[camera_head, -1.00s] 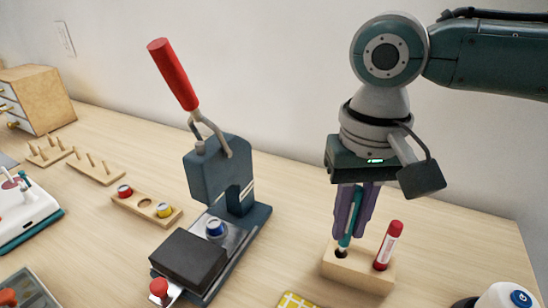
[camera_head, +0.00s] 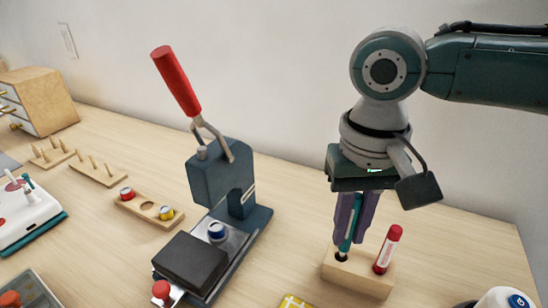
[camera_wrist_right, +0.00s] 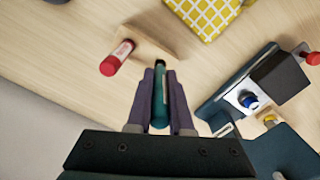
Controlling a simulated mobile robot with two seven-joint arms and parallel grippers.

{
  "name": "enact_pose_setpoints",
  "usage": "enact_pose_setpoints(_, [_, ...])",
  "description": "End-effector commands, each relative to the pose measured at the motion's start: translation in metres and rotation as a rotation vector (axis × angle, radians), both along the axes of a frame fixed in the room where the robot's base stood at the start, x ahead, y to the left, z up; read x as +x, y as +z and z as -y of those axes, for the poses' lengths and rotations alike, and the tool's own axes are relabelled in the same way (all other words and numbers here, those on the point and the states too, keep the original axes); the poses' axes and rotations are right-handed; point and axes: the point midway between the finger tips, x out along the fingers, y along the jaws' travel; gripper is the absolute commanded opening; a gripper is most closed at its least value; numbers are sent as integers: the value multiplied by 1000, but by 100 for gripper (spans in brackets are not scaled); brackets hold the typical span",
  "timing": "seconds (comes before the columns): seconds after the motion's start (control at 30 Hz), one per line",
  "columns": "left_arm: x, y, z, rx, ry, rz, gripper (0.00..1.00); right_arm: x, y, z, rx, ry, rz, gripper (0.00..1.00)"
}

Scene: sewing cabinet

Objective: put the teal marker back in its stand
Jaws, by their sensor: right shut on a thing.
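My right gripper (camera_head: 349,241) points down over the wooden stand (camera_head: 364,284) and is shut on the teal marker (camera_head: 346,243). The marker is nearly upright, slightly tilted, with its dark lower end at the stand's left hole. I cannot tell how far it is inside the hole. In the right wrist view the teal marker (camera_wrist_right: 160,100) lies between the fingers (camera_wrist_right: 160,101), with its dark end over the edge of the stand (camera_wrist_right: 152,40). A red marker (camera_head: 388,250) stands on the right side of the stand. My left gripper is not in view.
A dark press (camera_head: 220,175) with a red handle stands left of the stand. A yellow patterned cloth (camera_head: 297,302) lies in front, and a white round object (camera_head: 505,298) is at the lower right. Wooden holders (camera_head: 148,210) are farther left. The table behind the stand is clear.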

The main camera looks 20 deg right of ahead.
Motion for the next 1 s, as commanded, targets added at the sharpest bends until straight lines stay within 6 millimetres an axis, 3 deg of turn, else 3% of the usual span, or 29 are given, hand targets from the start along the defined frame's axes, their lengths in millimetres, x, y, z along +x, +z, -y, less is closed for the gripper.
enact_pose_setpoints(1.0, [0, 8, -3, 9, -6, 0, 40, 0, -3, -1, 2, 1, 1, 0])
